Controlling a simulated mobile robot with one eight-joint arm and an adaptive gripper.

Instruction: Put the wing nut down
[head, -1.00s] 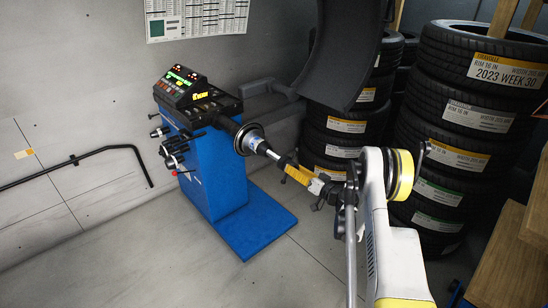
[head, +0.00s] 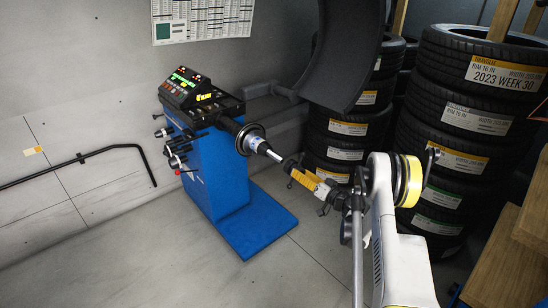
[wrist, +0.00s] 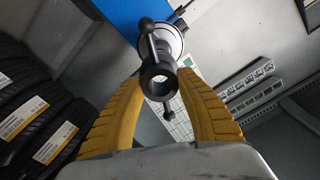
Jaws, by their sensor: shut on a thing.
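The wing nut (wrist: 156,82) is dark, with a hollow hub and two ball-ended arms, in the middle of the wrist view. In the head view the wing nut (head: 289,163) is a small dark piece at the outer end of the balancer's shaft (head: 268,152). My gripper (head: 298,174) has yellow fingers, which reach to both sides of the hub in the wrist view (wrist: 161,84). It is shut on the wing nut, in line with the shaft. I cannot tell whether the nut is around the shaft or just off its end.
The blue wheel balancer (head: 222,175) stands at the centre, with a black flange (head: 248,137) on its shaft. Tyre stacks (head: 455,150) stand close on the right, beside my arm. A wooden bench (head: 500,255) is at the lower right. The floor at lower left is clear.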

